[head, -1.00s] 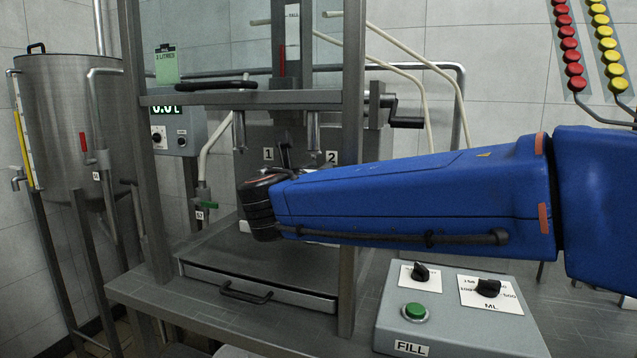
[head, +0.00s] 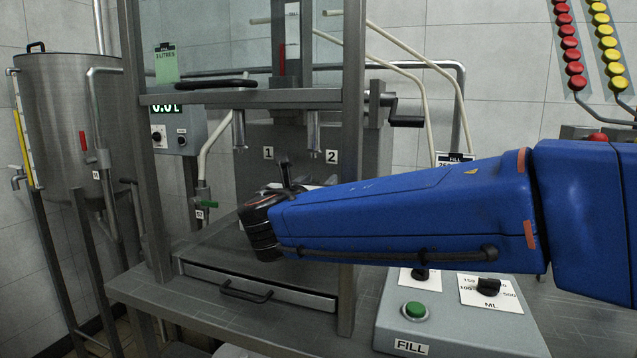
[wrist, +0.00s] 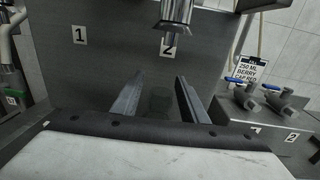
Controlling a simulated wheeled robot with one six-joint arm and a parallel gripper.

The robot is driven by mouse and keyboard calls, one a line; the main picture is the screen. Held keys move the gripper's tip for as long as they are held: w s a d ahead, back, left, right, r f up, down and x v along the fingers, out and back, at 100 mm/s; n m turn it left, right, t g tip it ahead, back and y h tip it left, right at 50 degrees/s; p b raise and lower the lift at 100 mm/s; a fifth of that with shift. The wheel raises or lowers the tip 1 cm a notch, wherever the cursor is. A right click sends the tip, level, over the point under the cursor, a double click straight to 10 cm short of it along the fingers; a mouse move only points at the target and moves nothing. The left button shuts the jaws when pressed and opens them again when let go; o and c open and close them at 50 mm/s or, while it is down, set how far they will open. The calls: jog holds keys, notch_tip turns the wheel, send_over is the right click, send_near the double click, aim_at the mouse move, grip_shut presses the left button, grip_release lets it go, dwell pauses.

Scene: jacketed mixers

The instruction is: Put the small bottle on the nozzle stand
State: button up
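My gripper (wrist: 159,95) reaches in under nozzle 2 (wrist: 172,18) in the wrist view. Its two dark fingers stand a little apart. In the head view, my gripper (head: 287,172) is inside the metal frame, below the nozzles, and no bottle can be made out there. The stand's surface under the nozzles (head: 215,250) is partly hidden by my arm.
Frame posts (head: 353,180) stand close to my blue arm. Nozzle 1 (head: 239,128) hangs to the left. The fill box (head: 455,320) with a green button is below my arm.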

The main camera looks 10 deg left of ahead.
jog(key=s, duration=1.2)
jog(key=shift+a+r, duration=0.15)
jog(key=shift+a, duration=0.2)
